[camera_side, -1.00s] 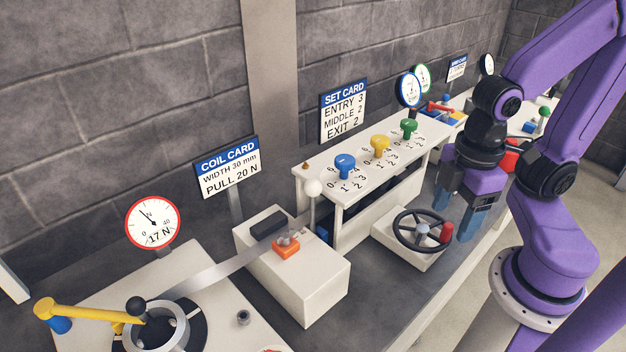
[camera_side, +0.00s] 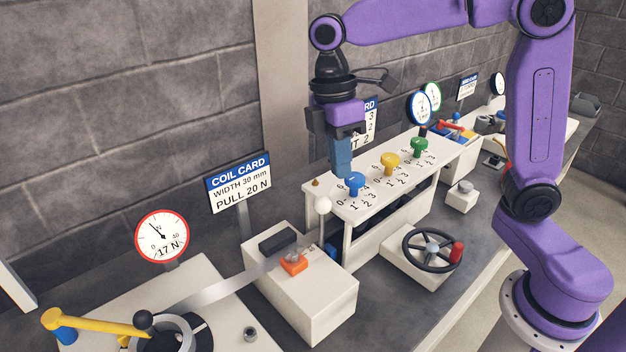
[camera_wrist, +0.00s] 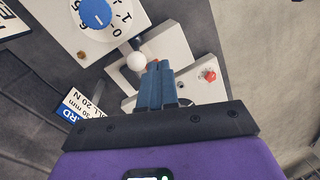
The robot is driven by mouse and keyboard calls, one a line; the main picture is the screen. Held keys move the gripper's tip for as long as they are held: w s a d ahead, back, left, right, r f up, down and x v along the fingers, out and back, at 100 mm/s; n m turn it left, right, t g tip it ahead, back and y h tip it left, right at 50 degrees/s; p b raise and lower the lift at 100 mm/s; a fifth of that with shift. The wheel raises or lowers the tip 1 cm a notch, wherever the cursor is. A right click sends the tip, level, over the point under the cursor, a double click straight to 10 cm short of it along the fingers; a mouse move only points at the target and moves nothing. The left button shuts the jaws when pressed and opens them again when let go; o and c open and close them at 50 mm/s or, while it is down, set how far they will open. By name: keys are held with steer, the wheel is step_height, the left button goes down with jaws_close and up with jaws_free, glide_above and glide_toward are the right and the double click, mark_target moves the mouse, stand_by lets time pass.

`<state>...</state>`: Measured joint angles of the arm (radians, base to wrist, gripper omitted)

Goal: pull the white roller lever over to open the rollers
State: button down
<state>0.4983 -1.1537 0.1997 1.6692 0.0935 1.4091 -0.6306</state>
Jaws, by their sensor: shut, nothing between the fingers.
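The white roller lever, a white ball (camera_side: 323,205) on a thin upright rod, stands at the left end of the white knob rack (camera_side: 362,222). In the wrist view the ball (camera_wrist: 137,61) is just left of my fingertips. My gripper (camera_side: 341,172) is shut and empty, fingers pointing down. In the side view its tips show above and slightly right of the ball, left of the blue knob (camera_side: 355,183). No contact with the ball is visible. The wrist view also shows my shut fingers (camera_wrist: 158,66). The rollers cannot be made out clearly.
A white box (camera_side: 308,290) with an orange block (camera_side: 293,264) stands left of the rack, with a metal strip (camera_side: 225,287) running to it. Yellow (camera_side: 390,162) and green (camera_side: 419,146) knobs line the rack top. A black handwheel (camera_side: 432,250) is in front. The coil card (camera_side: 239,184) stands behind.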

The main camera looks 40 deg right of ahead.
steer(key=w+d+r+n+g, duration=0.1)
steer(key=w+r+n+g, duration=0.1)
steer(key=w, duration=1.1)
steer(key=s+x, duration=0.2)
steer(key=x, duration=0.9)
steer(key=shift+s+a+r+y, duration=0.2)
steer(key=shift+s+a+y, duration=0.05)
steer(key=shift+a+y, duration=0.15)
steer(key=shift+s+t, duration=0.1)
steer(key=shift+t, duration=0.2)
